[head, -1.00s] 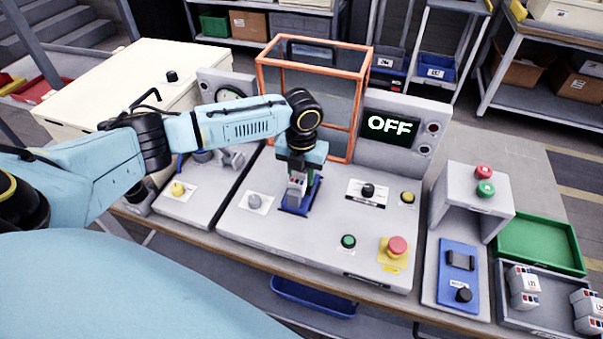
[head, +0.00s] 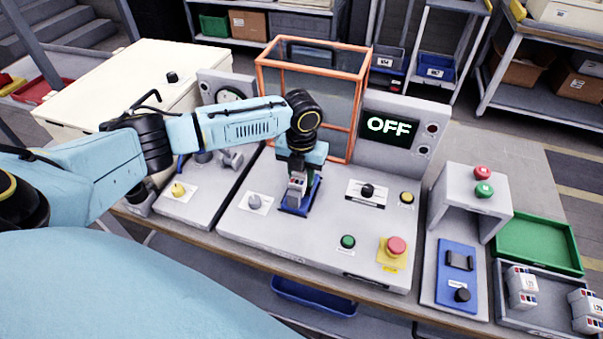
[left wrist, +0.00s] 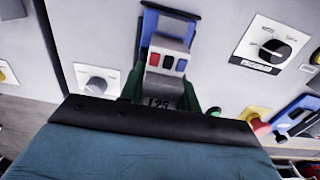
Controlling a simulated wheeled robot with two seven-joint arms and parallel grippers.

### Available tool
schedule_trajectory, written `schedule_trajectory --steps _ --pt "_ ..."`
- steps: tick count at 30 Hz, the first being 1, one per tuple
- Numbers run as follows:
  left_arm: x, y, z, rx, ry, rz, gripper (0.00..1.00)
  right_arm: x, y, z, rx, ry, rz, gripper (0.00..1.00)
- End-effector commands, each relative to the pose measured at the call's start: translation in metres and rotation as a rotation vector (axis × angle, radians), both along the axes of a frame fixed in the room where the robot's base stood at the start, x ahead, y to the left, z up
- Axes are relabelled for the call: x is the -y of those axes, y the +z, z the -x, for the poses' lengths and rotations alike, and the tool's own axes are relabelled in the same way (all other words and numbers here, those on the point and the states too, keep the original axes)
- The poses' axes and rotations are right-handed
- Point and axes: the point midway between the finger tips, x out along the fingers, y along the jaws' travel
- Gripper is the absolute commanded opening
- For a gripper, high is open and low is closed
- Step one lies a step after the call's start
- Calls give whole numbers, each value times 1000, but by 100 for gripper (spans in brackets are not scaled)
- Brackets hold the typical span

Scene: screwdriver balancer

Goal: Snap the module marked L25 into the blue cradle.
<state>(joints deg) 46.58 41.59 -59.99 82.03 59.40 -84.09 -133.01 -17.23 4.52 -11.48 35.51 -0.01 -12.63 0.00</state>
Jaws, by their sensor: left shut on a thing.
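My left gripper (head: 299,172) points down over the grey console and is shut on a small light grey module (head: 297,189). In the left wrist view the module (left wrist: 168,62) shows red, blue and dark patches and a marking that looks like L25, partly hidden. The blue cradle (head: 314,192) is fixed to the console around and below the module; its blue edge also shows in the left wrist view (left wrist: 146,30). The module is at the cradle, but I cannot tell whether it is fully seated. My right gripper is not in view.
An orange-framed cage (head: 354,115) stands behind the cradle, with a display reading OFF (head: 389,126) to its right. Knobs and a red emergency button (head: 396,245) are on the console. Other modules (head: 521,287) lie in a grey tray at right, near an empty green tray (head: 540,243).

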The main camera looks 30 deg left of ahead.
Motion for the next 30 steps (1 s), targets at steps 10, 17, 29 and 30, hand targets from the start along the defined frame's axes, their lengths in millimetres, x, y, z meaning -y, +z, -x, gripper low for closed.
schedule_trajectory --steps 10,17,29,30 --pt "0 -3 0 0 0 1 5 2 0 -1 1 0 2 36" --pt "0 -8 0 0 -1 1 5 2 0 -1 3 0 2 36" --pt "1 -10 1 -2 -1 0 5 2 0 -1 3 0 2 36" --pt "1 -11 1 -2 -1 0 5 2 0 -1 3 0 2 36"
